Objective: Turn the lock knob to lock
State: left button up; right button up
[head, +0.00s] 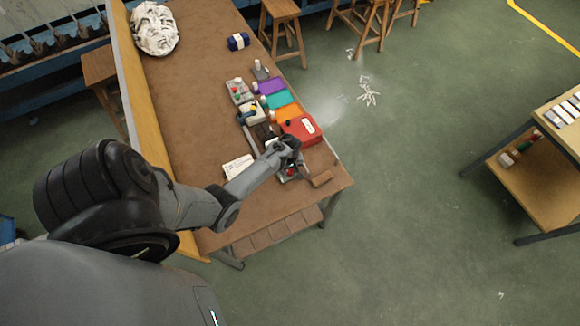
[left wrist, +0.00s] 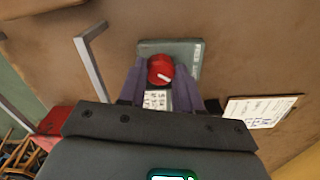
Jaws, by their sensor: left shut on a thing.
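The lock knob (left wrist: 161,70) is red and round with a white pointer mark, and it sits on a grey-green box (left wrist: 188,52) in the left wrist view. The pointer slants toward the lower right of that view. My left gripper (left wrist: 160,80) has its two fingers on either side of the knob and is shut on it. In the head view my left gripper (head: 290,158) reaches down at the near right end of the brown table, and its hand hides most of the knob. My right gripper is not in view.
A printed card (head: 238,167) lies left of the hand. A red box (head: 301,129) and orange, teal and purple trays stand beyond it. A metal bracket (left wrist: 91,60) stands beside the knob box. The table's (head: 185,85) left side is mostly clear.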

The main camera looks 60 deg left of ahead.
aim_at(290, 171)
pick_arm(q)
jog(key=shift+m+p, duration=0.35)
jog(key=shift+m, duration=0.45)
jog(key=o, duration=1)
jog(key=shift+o, duration=0.2)
jog(key=shift+r, duration=0.6)
notch_tip(290, 171, up, 10)
jog(key=p, duration=0.1)
jog(key=shift+f, duration=0.2)
